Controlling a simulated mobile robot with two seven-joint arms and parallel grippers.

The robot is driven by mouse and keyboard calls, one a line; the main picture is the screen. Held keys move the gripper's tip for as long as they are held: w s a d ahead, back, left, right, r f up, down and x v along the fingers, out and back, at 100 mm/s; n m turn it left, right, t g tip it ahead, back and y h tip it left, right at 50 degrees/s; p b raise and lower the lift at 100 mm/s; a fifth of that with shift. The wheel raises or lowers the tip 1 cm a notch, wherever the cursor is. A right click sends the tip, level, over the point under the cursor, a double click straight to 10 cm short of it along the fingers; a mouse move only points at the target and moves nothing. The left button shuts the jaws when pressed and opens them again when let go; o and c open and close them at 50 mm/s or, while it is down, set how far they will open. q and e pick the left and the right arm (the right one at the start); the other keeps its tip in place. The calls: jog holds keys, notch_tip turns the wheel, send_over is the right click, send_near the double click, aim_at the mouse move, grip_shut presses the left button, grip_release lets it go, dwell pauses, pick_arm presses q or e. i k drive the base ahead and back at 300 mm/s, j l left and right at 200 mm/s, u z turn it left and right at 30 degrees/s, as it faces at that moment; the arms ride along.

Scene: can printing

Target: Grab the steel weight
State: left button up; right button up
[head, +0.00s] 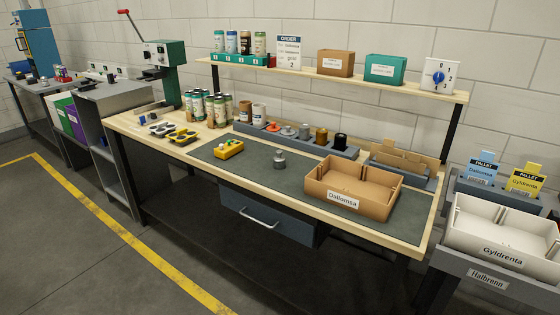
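The steel weight (279,160) is a small grey metal piece with a knob on top. It stands upright and alone on the dark grey mat (262,184) in the middle of the workbench. Nothing touches its sides. Neither of my grippers shows in the head view.
A shelf (400,88) spans above the bench's back. The mat around the weight is clear.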

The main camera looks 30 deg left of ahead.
aim_at(279, 161)
jog(key=u, duration=1.2)
